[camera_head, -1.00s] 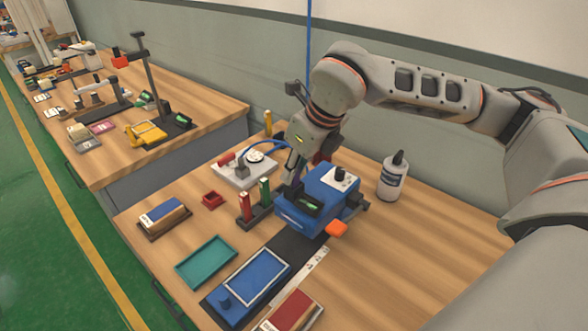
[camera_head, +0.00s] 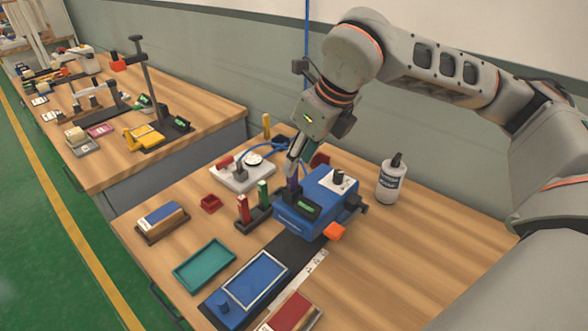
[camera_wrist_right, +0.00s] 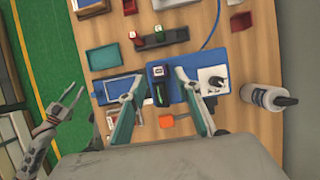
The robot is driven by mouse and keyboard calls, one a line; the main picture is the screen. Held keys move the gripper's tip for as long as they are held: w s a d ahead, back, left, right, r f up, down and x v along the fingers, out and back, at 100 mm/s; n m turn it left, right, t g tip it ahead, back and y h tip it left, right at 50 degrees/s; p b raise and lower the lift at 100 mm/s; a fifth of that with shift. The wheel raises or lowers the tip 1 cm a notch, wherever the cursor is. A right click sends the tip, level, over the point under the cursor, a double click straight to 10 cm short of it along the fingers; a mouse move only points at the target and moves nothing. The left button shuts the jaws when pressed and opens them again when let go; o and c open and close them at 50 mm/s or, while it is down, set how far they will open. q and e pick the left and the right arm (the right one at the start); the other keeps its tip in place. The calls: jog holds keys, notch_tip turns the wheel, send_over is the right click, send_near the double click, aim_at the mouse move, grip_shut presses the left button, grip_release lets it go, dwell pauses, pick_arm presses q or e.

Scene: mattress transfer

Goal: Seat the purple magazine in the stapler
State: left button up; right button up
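The blue stapler (camera_head: 318,205) sits on the near wooden table. The purple magazine (camera_head: 291,187) stands upright at the stapler's left rear; its lower end is hidden, so I cannot tell how deep it sits. It also shows end-on in the right wrist view (camera_wrist_right: 158,72). My right gripper (camera_head: 292,174) is above the magazine, with its fingers open on either side of it in the wrist view (camera_wrist_right: 159,76). My left gripper (camera_wrist_right: 87,104) shows at the left of the wrist view, fingers spread and empty. It is not in the head view.
A rack with a red magazine (camera_head: 243,208) and a green magazine (camera_head: 263,194) stands left of the stapler. A white bottle (camera_head: 391,180) stands to the right. A teal tray (camera_head: 204,265) and an orange block (camera_head: 334,231) lie nearby. The table's right front is clear.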

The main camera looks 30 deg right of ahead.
jog(key=v, duration=0.6)
jog(key=shift+r, duration=0.25)
jog(key=shift+s+f, duration=0.1)
jog(key=shift+s, duration=0.1)
